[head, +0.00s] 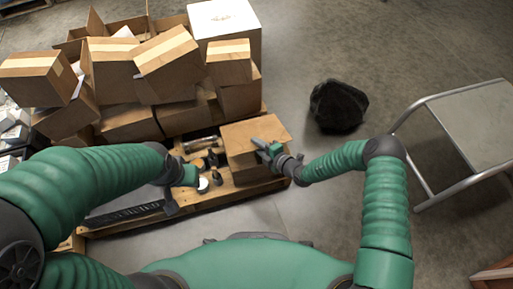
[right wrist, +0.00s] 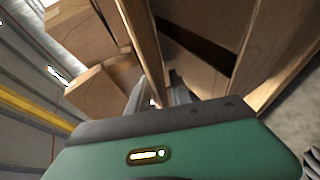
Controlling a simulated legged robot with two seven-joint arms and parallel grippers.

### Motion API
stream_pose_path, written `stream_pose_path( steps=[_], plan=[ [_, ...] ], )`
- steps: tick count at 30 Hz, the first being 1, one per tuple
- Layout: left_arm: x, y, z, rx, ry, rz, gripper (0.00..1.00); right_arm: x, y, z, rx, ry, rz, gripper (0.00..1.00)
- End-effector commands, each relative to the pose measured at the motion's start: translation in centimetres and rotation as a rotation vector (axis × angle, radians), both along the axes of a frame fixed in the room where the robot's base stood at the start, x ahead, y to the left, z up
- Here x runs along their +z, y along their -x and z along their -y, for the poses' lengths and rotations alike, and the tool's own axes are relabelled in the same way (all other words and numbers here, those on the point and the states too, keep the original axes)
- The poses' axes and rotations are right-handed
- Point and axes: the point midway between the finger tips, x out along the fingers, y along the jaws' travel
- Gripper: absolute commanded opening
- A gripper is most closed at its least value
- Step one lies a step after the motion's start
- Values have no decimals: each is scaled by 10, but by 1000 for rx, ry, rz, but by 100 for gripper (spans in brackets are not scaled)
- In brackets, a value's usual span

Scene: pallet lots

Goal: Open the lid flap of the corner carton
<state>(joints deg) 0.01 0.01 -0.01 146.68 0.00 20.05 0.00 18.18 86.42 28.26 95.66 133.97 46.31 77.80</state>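The corner carton (head: 247,168) stands at the near right corner of the pallet, a brown box with a flat lid flap (head: 262,130) on top. My right gripper (head: 266,147) is at the flap's near right edge. In the right wrist view its two fingers (right wrist: 156,95) are apart, with the edge of a brown panel (right wrist: 145,50) running down between them. I cannot tell whether the fingers touch the panel. My left gripper (head: 196,180) is low over the pallet, left of the carton; its fingers are too small and dark to read.
Several brown cartons (head: 165,60) are piled at the back, with a white box (head: 224,25) behind. Small items lie on the pallet (head: 205,202) beside the carton. A black bag (head: 338,106) and a metal-framed platform (head: 470,125) stand right. The floor between is clear.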

Motion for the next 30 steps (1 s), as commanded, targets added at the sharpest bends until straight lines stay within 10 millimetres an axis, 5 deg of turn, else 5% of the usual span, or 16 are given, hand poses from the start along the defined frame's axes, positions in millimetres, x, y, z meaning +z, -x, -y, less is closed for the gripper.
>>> stream_pose_path(
  steps=[10,16,30],
  plan=[
    [-4,0,0,0,0,0,36,-2,-6,-6,0,0,1,25],
    [-4,0,0,0,0,0,36,-2,-6,-6,0,0,1,1],
    [-4,0,0,0,0,0,36,-3,-6,-5,1,1,0,0]
  ],
)
